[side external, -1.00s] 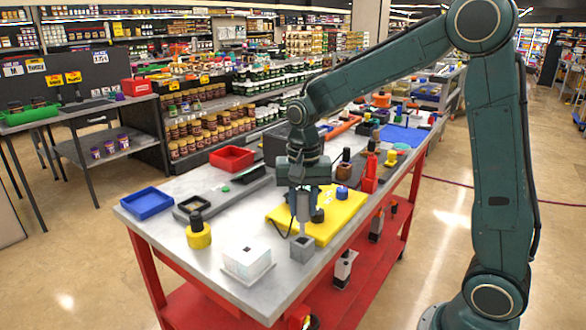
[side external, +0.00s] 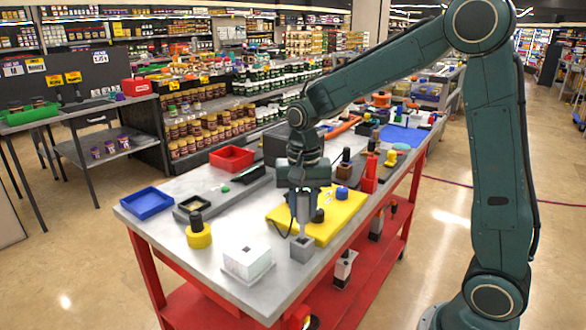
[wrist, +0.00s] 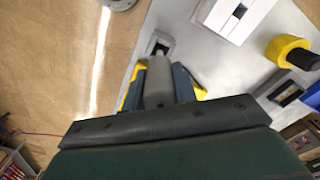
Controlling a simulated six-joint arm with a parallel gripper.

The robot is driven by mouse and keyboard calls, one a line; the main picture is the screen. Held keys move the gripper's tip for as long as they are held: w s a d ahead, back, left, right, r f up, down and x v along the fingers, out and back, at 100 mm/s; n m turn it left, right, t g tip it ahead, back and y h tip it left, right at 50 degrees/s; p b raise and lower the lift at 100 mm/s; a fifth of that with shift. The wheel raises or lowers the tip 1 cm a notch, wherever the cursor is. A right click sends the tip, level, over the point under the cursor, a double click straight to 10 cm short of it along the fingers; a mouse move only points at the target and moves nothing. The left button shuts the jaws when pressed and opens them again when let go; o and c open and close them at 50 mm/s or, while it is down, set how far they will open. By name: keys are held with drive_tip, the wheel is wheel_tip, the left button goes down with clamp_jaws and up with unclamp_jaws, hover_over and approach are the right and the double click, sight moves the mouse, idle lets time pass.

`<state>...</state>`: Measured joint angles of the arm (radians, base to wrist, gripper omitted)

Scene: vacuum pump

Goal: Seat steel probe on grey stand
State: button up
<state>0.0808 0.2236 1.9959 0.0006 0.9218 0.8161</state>
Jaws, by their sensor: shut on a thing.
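The grey stand (side external: 302,249) is a small square block near the front edge of the table. It also shows in the wrist view (wrist: 168,30), with a dark opening in its top. My gripper (side external: 303,192) points down right above it. Its two fingers are shut on the steel probe (wrist: 158,84), a grey cylinder. In the side view the probe (side external: 303,211) hangs upright, its lower end at the top of the stand. I cannot tell whether the tip is inside the opening or just over it.
A yellow plate (side external: 335,222) with a blue knob and a dark knob lies right beside the stand. A white box (side external: 246,262) and a yellow-based black knob (side external: 199,235) stand to the left. A blue tray (side external: 147,202) and a red tray (side external: 232,158) are farther off.

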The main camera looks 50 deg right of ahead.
sight(303, 193)
drive_tip(key=shift+f, duration=2.55)
idle(1.8)
drive_tip(key=o, duration=1.1)
drive_tip(key=shift+r, duration=0.1)
drive_tip(key=shift+r, duration=4.4)
